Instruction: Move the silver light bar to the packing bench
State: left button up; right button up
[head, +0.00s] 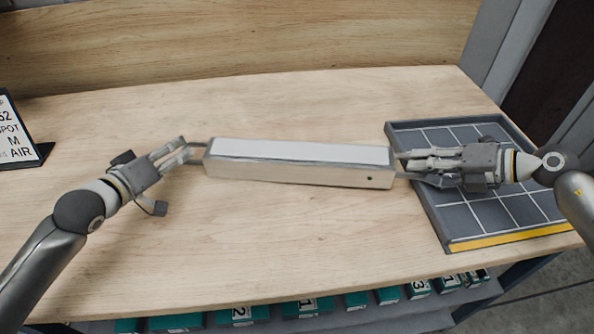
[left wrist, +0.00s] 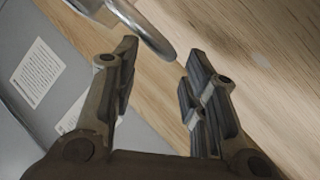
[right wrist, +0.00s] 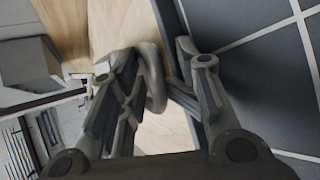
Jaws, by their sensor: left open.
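The silver light bar (head: 295,165) is a long box with a pale top and a looped handle at each end. It lies lengthwise on the wooden bench (head: 240,255), its right end by the gridded tray. My left gripper (head: 186,148) is open at the left handle, which shows beyond the fingertips in the left wrist view (left wrist: 150,28). My right gripper (head: 412,166) is at the right handle. In the right wrist view its fingers are apart, with the handle (right wrist: 154,78) between them. I cannot tell whether a finger touches it.
A dark gridded tray (head: 486,239) with a yellow front strip is on the right of the bench. A sign (head: 18,140) stands at the left edge. A wooden back panel (head: 240,35) closes the rear. Teal boxes (head: 306,308) sit below the front edge. The bench front is clear.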

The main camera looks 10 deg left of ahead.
pick_arm(q)
jog(key=shift+v, duration=2.35)
pick_arm(e)
jog(key=shift+s+d+f, duration=0.2)
jog(key=shift+f, duration=0.3)
pick_arm(q)
jog(key=shift+d, duration=0.25)
pick_arm(e)
jog(key=v, duration=0.7)
jog(key=shift+w+r, duration=0.1)
jog(key=shift+r, duration=0.15)
pick_arm(q)
jog(key=shift+a, duration=0.15)
pick_arm(e)
jog(key=shift+d+r, duration=0.2)
jog(key=shift+r, duration=0.25)
